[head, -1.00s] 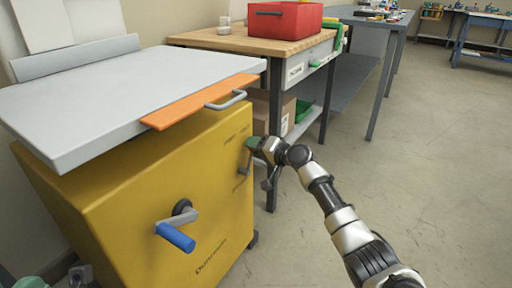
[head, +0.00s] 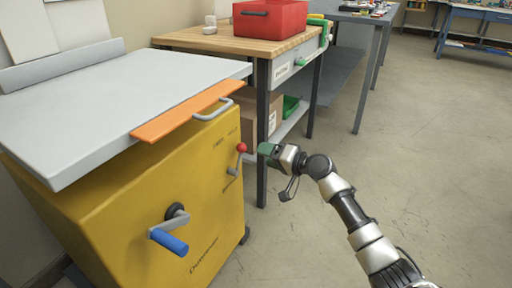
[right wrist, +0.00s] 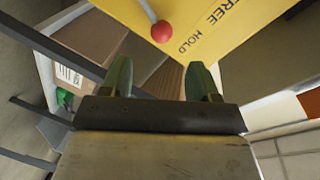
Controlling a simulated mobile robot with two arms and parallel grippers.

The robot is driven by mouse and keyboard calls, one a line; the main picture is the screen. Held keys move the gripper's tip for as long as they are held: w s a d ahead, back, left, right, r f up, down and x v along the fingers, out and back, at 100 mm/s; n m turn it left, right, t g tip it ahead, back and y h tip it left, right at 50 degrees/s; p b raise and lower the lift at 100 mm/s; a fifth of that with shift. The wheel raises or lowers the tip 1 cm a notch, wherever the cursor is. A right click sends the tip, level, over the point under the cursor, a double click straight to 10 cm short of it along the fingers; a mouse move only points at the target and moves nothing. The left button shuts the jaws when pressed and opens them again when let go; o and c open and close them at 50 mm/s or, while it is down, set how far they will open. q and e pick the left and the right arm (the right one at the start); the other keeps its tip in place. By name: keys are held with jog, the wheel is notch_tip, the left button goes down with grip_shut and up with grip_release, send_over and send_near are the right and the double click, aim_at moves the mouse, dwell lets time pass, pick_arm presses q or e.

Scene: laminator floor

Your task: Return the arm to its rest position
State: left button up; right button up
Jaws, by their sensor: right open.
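My right arm reaches in from the lower right in the head view. Its gripper (head: 266,149) is beside the right side of the yellow laminator (head: 110,215), a little right of a small lever with a red knob (head: 241,147). In the right wrist view the two green fingers (right wrist: 162,80) stand apart with nothing between them. The red knob (right wrist: 162,31) shows beyond the fingers, apart from them, near the printed words "FREE" and "HOLD". My left gripper is not clearly seen in the head view.
The laminator has a grey top (head: 120,95), an orange strip (head: 185,112) with a handle, and a blue-handled crank (head: 169,241). Behind stands a wooden workbench (head: 215,41) with a red box (head: 268,19). Open floor (head: 430,160) lies to the right.

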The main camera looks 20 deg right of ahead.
jog(key=shift+s+d+r, duration=0.1)
jog(key=shift+s+d, duration=0.25)
jog(key=shift+s, duration=0.25)
